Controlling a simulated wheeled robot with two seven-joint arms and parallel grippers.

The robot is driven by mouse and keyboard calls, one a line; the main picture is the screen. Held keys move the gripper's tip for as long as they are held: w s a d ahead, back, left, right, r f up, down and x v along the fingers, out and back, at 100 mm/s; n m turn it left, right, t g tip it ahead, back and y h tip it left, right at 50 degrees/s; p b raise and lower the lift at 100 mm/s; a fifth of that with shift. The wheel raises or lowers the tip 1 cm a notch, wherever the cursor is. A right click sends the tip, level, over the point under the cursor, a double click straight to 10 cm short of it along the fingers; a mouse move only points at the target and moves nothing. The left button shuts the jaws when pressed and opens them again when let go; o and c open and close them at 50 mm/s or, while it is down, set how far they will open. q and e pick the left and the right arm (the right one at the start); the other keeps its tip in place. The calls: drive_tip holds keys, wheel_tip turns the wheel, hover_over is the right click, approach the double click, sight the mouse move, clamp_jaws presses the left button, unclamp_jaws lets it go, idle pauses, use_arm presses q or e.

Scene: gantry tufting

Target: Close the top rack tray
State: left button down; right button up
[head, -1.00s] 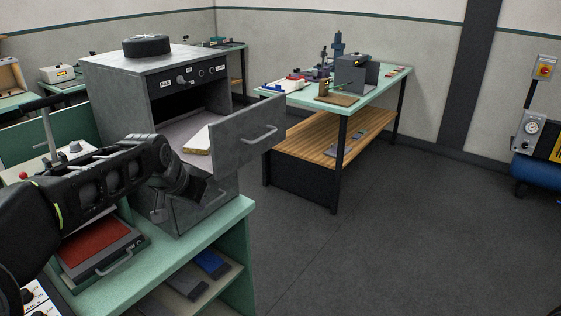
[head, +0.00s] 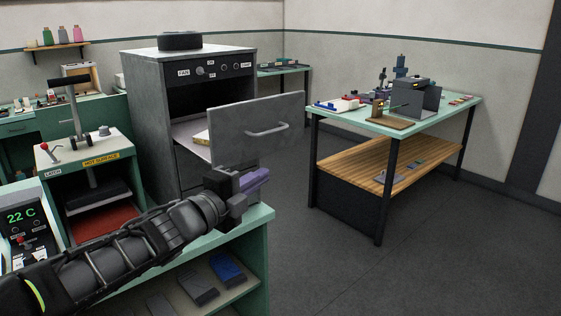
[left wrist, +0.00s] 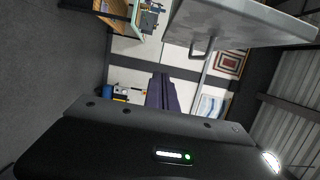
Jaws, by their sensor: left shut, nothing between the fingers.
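The top rack tray stands pulled out of the grey cabinet (head: 130,110). Its grey front panel (head: 230,125) carries a bar handle, and the panel also shows at the top of the left wrist view (left wrist: 235,22). A pale yellowish block (head: 201,137) lies in the tray, mostly hidden behind the front. My left gripper (head: 257,180) is shut and empty, with purple fingers, below the tray front and apart from its handle in the picture. The fingers also show in the left wrist view (left wrist: 162,92). My right gripper is not in view.
A black ring-shaped object (head: 180,41) sits on the cabinet. A press marked hot surface (head: 100,160) stands at left on the green bench (head: 245,225). A second green-topped table (head: 440,118) with tools stands at right. The floor (head: 290,270) between is clear.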

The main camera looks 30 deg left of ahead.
use_arm(q)
drive_tip(key=shift+w, duration=0.15)
